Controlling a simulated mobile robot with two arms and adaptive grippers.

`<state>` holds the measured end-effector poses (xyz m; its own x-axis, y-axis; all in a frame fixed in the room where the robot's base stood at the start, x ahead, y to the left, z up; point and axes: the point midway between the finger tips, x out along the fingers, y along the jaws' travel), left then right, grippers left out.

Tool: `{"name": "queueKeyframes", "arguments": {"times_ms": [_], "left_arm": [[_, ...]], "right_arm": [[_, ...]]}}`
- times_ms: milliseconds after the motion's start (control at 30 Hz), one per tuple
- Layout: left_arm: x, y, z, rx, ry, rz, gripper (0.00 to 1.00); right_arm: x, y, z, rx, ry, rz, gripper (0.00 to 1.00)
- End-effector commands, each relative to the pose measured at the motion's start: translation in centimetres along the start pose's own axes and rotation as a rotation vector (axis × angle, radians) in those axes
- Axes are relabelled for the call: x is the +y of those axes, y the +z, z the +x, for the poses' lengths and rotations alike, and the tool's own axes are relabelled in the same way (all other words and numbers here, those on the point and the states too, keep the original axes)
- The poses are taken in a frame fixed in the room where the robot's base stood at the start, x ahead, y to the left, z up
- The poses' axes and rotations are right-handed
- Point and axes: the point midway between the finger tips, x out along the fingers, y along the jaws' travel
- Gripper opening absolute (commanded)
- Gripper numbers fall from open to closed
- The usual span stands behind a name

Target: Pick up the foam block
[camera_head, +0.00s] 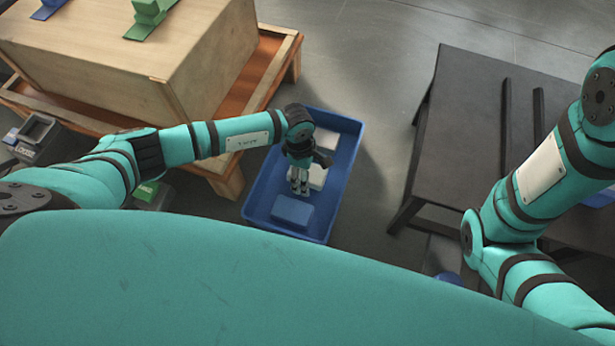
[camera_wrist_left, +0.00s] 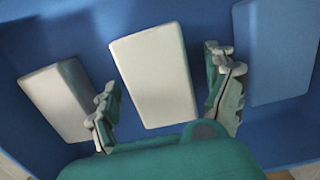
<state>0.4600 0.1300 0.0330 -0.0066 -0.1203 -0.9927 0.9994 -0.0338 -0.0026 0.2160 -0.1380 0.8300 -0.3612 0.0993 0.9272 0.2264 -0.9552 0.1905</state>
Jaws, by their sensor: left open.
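My left gripper (camera_head: 300,187) points down into a blue tray (camera_head: 254,208) on the floor. In the left wrist view the gripper (camera_wrist_left: 167,100) is open, its fingers apart with nothing gripped. A cream-white block (camera_wrist_left: 155,72), likely the foam block, lies on the tray floor and shows between the fingers. It also shows in the head view (camera_head: 318,176), partly hidden by the gripper. I cannot tell the height of the fingertips above it. My right gripper is out of view.
A greyish-white block (camera_wrist_left: 57,100) lies left and a blue block (camera_wrist_left: 283,50) right in the wrist view; the blue one shows in the head view (camera_head: 292,211). A wooden crate (camera_head: 130,60) stands left of the tray, a dark table (camera_head: 462,120) right.

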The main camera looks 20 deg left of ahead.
Motion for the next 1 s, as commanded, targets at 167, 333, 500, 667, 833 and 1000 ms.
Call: {"name": "queueKeyframes", "arguments": {"times_ms": [167, 333, 500, 667, 833, 1000], "left_arm": [[0.1, 0.0, -0.2, -0.001, 0.002, 0.0, 0.87], [0.1, 0.0, -0.2, 0.0, 0.001, 0.0, 0.64], [0.1, 0.0, -0.2, 0.0, 0.001, 0.0, 0.44], [0.1, 0.0, -0.2, 0.0, 0.001, 0.0, 0.44], [0.1, 0.0, -0.3, 0.0, 0.002, 0.0, 0.44], [0.1, 0.3, -2.5, 0.0, 0.003, 0.001, 0.44]], "right_arm": [[0.0, 0.0, 0.1, 0.001, 0.0, 0.0, 0.4], [0.0, 0.0, 0.2, 0.001, -0.001, 0.0, 0.4], [0.0, 0.0, 0.1, 0.001, -0.001, 0.0, 0.4], [0.0, 0.0, 0.1, 0.001, -0.001, 0.0, 0.4], [0.0, 0.1, 0.2, 0.001, -0.001, 0.0, 0.4], [0.4, 0.6, 1.9, 0.0, 0.0, 0.0, 0.4]]}}
